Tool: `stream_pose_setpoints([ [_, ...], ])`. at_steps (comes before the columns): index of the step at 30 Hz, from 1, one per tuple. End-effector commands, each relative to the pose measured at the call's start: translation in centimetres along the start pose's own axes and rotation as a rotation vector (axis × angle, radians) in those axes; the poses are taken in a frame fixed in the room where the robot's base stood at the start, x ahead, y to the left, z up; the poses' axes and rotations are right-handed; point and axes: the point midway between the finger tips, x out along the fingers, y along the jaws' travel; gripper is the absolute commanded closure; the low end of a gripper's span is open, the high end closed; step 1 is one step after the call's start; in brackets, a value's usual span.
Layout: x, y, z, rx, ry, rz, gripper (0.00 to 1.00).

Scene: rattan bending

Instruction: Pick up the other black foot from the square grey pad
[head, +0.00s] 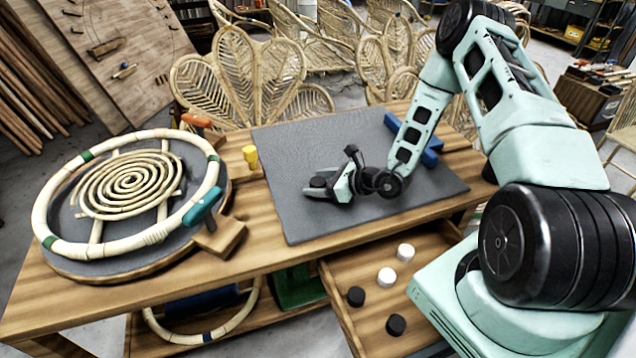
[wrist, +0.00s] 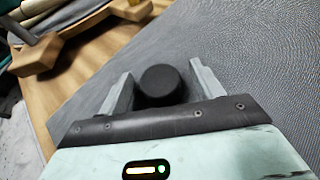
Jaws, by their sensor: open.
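One black foot (head: 318,182) stands on the square grey pad (head: 290,150), toward the pad's front middle. In the wrist view the black foot (wrist: 163,86) is a round dark disc between the two grey fingers. My gripper (head: 316,190) is low over the pad with its fingers on either side of the foot. In the wrist view my gripper (wrist: 160,78) is open, with a visible gap on both sides of the foot. Whether the fingertips touch the pad cannot be told.
An open drawer (head: 350,312) below the table holds two white feet (head: 387,277) and two black feet (head: 396,325). A round rattan frame (head: 45,215) with clamps fills the table's left. A yellow piece (head: 251,157) stands left of the pad. Blue blocks (head: 425,155) lie at its back right.

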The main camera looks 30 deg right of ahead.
Motion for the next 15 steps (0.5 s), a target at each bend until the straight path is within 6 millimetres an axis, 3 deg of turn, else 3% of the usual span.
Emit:
stream_pose_setpoints([
  [7, 0.29, -0.01, -0.01, 0.000, 0.000, -0.001, 0.34],
  [8, 0.28, -0.02, -0.01, 0.001, 0.000, -0.001, 0.40],
  [12, 0.27, -0.02, 0.00, 0.000, 0.000, 0.000, 0.79],
  [15, 0.26, -0.02, 0.00, 0.000, 0.000, -0.001, 0.79],
])
